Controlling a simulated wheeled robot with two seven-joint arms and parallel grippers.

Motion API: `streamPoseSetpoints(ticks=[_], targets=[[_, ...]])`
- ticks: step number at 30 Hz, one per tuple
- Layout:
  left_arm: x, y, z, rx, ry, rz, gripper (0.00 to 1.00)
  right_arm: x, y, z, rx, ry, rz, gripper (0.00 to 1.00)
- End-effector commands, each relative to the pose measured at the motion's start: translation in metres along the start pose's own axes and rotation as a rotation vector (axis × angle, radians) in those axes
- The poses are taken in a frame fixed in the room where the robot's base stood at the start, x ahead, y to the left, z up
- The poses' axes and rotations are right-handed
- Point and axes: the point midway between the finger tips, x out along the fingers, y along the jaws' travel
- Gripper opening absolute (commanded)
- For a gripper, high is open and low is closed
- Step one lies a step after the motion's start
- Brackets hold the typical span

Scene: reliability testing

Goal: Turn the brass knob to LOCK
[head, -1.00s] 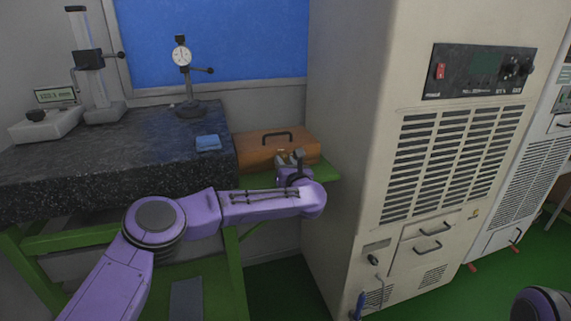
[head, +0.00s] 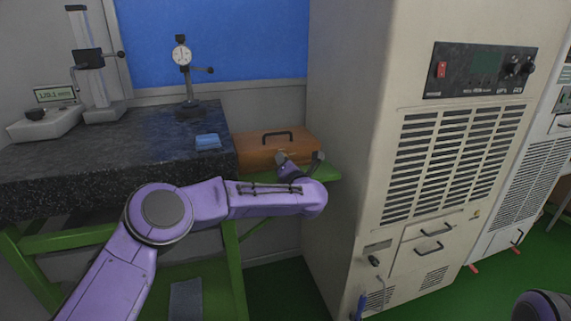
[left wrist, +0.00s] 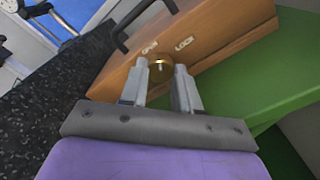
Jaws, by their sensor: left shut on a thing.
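The brass knob (left wrist: 161,66) is on the front of a brown wooden case, between the fingers of my left gripper (left wrist: 162,78) in the left wrist view. The jaws are shut on it. OPEN (left wrist: 150,47) and LOCK (left wrist: 185,43) are lettered on the case beside the knob. A pale mark shows on the knob, but I cannot tell which word it points to. In the head view my left gripper (head: 300,160) is at the front of the wooden case (head: 262,150), and the knob is hidden. My right gripper is out of view.
The case, with a dark handle (head: 277,136), stands on a green bench (head: 325,173). A dark granite plate (head: 110,150) with gauges and a blue block (head: 208,141) is at left. A tall beige cabinet (head: 345,130) stands close at right.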

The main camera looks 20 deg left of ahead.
Motion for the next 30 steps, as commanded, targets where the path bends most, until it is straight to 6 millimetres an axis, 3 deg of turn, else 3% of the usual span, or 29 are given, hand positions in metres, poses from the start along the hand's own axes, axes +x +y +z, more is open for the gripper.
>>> streamPoseSetpoints(ticks=[18,30], targets=[[-0.001,0.002,0.001,0.581,0.000,-0.001,0.01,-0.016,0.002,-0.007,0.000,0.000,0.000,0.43],[-0.001,0.001,0.001,0.850,0.000,-0.002,0.01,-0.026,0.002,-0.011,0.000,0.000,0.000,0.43]])
